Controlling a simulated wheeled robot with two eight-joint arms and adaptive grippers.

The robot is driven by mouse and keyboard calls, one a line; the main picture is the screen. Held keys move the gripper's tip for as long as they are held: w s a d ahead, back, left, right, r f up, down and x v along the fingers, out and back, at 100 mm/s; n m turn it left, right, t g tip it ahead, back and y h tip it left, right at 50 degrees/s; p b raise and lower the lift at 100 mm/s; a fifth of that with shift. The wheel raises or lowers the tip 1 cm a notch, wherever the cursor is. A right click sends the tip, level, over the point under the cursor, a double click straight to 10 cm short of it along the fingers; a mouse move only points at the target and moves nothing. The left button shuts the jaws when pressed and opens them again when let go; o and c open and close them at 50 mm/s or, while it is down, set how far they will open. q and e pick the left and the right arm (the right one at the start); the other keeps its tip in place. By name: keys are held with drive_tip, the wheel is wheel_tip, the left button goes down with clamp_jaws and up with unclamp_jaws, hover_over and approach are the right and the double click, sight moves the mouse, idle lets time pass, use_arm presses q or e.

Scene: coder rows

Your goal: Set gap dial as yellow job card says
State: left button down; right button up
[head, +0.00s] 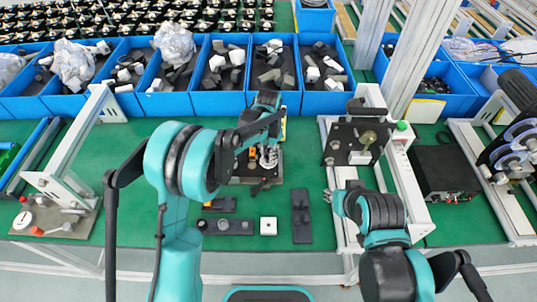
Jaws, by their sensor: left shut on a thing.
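My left gripper (267,148) is over the dark device in the middle of the green bench. It is shut on a small round silver part, which looks like the gap dial (269,160). The fingers and wrist cover most of the dial, and its marks cannot be read. A narrow yellowish piece (283,128), perhaps the job card, shows just behind the gripper; no writing on it is readable. My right gripper (333,196) is low over the bench beside the white frame at the right, apart from the dial. Its fingers are too small to judge.
Blue bins (220,75) with grey and white parts line the back. A black plate device (356,143) with a green button stands on the white frame. Dark blocks (301,215) and a white square block (268,226) lie in front. A black box (443,172) stands at right.

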idle(0.3)
use_arm(q)
drive_tip(key=c, duration=1.3)
unclamp_jaws()
drive_tip(key=shift+c, duration=0.2)
wheel_tip(320, 180, up, 12)
